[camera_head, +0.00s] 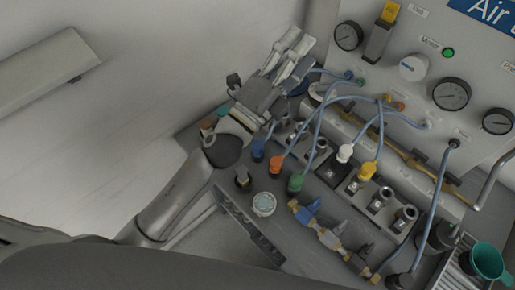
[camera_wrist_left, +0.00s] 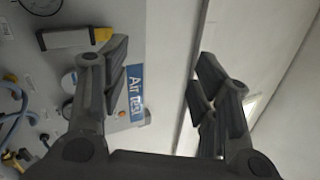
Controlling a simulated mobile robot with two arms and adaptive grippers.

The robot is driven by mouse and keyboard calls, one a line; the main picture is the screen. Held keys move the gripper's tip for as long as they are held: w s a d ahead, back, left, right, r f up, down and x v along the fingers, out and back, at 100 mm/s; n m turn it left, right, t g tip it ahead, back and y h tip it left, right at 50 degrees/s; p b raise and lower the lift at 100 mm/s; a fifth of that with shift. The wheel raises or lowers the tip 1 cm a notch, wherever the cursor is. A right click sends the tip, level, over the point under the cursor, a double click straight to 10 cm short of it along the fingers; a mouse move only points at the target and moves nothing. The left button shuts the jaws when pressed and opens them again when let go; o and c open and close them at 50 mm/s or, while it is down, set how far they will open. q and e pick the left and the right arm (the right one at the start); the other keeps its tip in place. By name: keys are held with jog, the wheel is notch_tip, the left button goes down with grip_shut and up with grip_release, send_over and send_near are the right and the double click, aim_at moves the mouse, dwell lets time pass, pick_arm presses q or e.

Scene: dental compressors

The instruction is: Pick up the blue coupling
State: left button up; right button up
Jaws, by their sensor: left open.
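The blue coupling is not clearly visible in that view. My right gripper is not in view.
A panel (camera_head: 407,91) with gauges stands behind the bench. White (camera_head: 345,153) and yellow (camera_head: 368,170) couplings sit right of the row, with looping hoses above. A green cup (camera_head: 487,262) is far right.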

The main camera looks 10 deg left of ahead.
pick_arm(q)
jog(key=s+d+m+g+h, duration=0.6)
jog(key=d+m+g+h, duration=0.5)
jog(key=m, duration=0.9)
jog(key=m+g+y, duration=0.9)
jog(key=m+y, duration=0.6)
jog(key=y, duration=0.8)
send_near(257, 145)
jog(key=shift+w+f, duration=0.1)
jog(key=shift+w, duration=0.15)
jog(key=shift+a+f, duration=0.2)
notch_tip(257, 145, down, 5)
jog(key=shift+p, duration=0.8)
jog(key=shift+d+f, duration=0.15)
jog(key=shift+f, duration=0.1)
jog(key=f, duration=0.1)
jog(key=f+p, duration=0.1)
jog(key=f, duration=0.1)
jog(key=f+p, duration=0.1)
jog(key=shift+s+d+f, duration=0.15)
jog(key=shift+s, duration=0.15)
jog(key=shift+f, duration=0.2)
jog(key=c, duration=1.1)
